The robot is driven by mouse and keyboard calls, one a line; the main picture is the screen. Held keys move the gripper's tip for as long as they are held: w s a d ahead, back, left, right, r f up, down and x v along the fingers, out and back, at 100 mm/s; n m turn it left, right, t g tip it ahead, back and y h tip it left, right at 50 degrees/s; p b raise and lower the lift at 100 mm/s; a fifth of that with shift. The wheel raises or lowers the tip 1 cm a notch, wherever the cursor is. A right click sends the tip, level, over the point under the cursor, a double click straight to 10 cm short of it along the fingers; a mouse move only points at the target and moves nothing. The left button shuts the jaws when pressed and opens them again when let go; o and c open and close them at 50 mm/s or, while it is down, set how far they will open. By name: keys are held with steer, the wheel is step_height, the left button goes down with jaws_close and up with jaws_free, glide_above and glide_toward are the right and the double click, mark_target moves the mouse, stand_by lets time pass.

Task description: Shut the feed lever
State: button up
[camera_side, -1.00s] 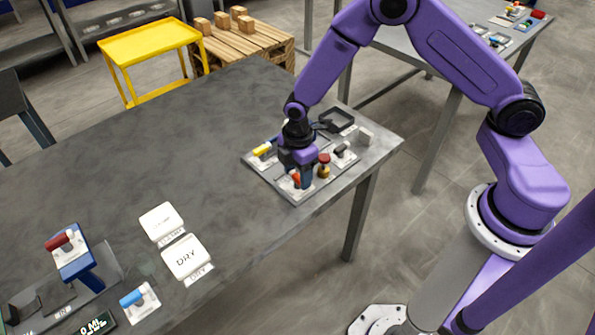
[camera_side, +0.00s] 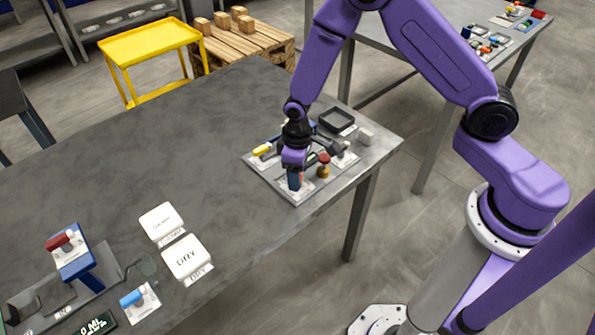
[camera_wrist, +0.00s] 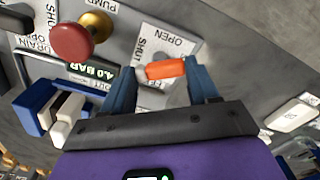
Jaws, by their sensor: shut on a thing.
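The feed lever has an orange handle (camera_wrist: 166,69), seen in the wrist view in front of a white plate (camera_wrist: 165,42) marked OPEN and SHUT. A third label on this plate is partly covered and starts with FE. My gripper (camera_wrist: 160,80) has its two blue fingers on either side of the orange handle and is shut on it. In the side view my gripper (camera_side: 294,182) is low over the front of the grey panel (camera_side: 300,197) and hides most of the lever.
A red-topped knob (camera_wrist: 73,42) on a brass stem stands close beside the gripper. A yellow-handled lever (camera_side: 262,150), a black tray (camera_side: 337,120) and a white block (camera_side: 365,137) are also near. The table's middle (camera_side: 150,150) is clear.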

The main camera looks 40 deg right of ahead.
steer(key=m, duration=0.6)
steer(key=shift+m, duration=0.4)
stand_by(0.3)
steer(key=o, duration=1.1)
steer(key=shift+c, duration=0.2)
steer(key=shift+r, duration=0.15)
step_height(320, 180, up, 17)
steer(key=shift+s+r, duration=0.1)
steer(key=s+d+r+n, duration=0.1)
steer(key=s+n, duration=0.3)
steer(key=s, duration=0.4)
steer(key=s+d+r+n, duration=0.2)
steer(key=s+d+n, duration=0.2)
steer(key=s, duration=0.5)
steer(key=s+d+r+n, duration=0.1)
steer(key=s+n, duration=0.3)
steer(key=s, duration=0.5)
steer(key=shift+s+d+r+n, duration=0.15)
steer(key=shift+d+r+n, duration=0.25)
steer(key=shift+d, duration=0.45)
